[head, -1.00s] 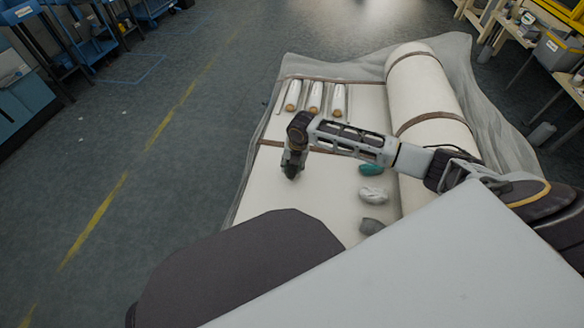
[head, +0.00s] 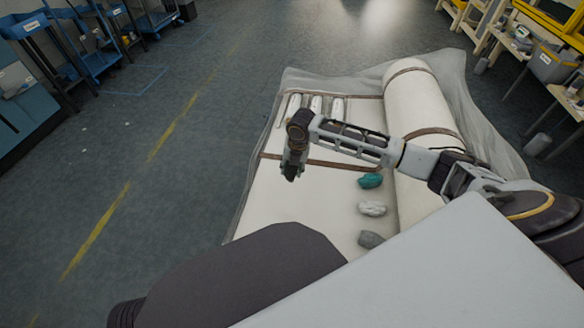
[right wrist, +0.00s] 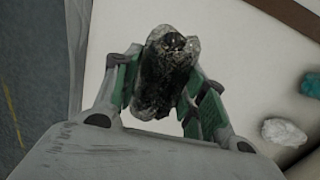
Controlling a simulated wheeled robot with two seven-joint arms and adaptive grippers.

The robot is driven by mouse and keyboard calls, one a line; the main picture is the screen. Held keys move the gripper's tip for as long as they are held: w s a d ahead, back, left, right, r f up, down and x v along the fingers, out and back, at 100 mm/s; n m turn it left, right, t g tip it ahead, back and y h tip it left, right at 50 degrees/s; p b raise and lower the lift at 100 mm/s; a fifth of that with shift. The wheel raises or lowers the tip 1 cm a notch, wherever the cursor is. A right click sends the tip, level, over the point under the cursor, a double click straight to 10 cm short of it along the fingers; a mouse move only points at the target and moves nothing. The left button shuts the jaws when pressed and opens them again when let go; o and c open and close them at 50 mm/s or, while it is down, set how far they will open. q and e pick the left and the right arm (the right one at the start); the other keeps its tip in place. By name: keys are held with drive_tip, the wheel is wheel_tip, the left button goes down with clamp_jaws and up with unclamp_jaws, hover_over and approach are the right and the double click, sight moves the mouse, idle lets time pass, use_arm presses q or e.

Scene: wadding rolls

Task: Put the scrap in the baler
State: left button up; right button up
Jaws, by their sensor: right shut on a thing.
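A dark, crumpled scrap lump (right wrist: 165,75) with a glossy, clear-looking skin sits between the fingers of my right gripper (right wrist: 163,92) in the right wrist view. The right gripper is shut on it. In the head view the right gripper (head: 291,170) points down over the left part of a cream wadding sheet (head: 300,205); the lump is hard to make out there. On the sheet lie a teal lump (head: 370,180), a white lump (head: 372,208) and a grey lump (head: 370,239). I cannot make out a baler. My left gripper is out of view.
A thick wadding roll (head: 420,105) with brown straps lies along the sheet's right side. Three small pale rolls (head: 315,104) lie at its far end, partly behind my arm. Blue carts (head: 95,60) stand far left, benches (head: 560,95) right. The floor at left is clear.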

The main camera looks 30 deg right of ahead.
drive_tip(key=shift+a, duration=0.1)
idle(0.3)
drive_tip(key=w+a+r+m+g+h, duration=0.1)
drive_tip(key=a+r+m, duration=0.3)
drive_tip(key=a+m, duration=0.6)
drive_tip(key=w+a+r+m+g+h, duration=0.1)
drive_tip(key=a+m, duration=0.8)
drive_tip(key=m, duration=1)
drive_tip(key=shift+w+a+r+g, duration=0.45)
drive_tip(key=shift+w+r, duration=0.5)
drive_tip(key=shift+r, duration=0.75)
